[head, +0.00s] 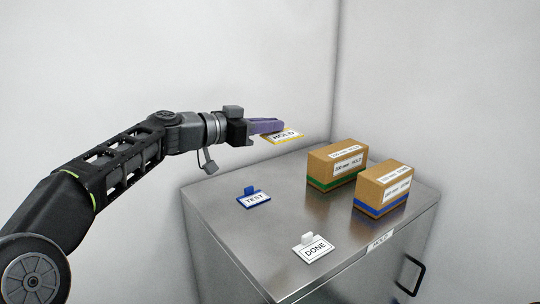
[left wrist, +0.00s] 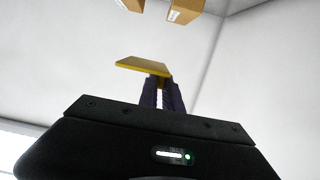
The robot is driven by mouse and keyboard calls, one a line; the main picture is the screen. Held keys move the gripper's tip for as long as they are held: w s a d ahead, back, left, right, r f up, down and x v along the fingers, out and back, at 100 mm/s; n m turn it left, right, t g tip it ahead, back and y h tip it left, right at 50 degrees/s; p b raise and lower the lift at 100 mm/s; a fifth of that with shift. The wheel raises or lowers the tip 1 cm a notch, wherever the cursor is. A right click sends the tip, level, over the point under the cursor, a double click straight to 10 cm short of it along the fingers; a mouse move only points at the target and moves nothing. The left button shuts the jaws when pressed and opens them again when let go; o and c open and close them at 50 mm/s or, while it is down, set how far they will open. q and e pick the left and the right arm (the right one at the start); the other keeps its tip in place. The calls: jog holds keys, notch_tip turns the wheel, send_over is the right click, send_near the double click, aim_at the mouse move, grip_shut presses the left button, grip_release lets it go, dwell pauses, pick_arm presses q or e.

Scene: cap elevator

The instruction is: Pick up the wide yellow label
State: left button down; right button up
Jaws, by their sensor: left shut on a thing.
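The wide yellow label (head: 285,137) has a white face reading HOLD and a yellow border. My left gripper (head: 268,127), with purple fingers, is shut on it and holds it above the back left part of the metal cabinet top. In the left wrist view the yellow label (left wrist: 143,66) shows at the tips of the closed fingers (left wrist: 161,88). The part between the fingers is hidden. My right gripper is not in view.
On the metal cabinet (head: 270,232) lie a blue TEST label (head: 254,199) and a white DONE label (head: 313,248). A cardboard box with a green band (head: 337,166) and one with a blue band (head: 383,188) stand at the right. Walls rise behind.

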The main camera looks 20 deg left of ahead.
pick_arm(q)
jog(key=shift+r, duration=1.85)
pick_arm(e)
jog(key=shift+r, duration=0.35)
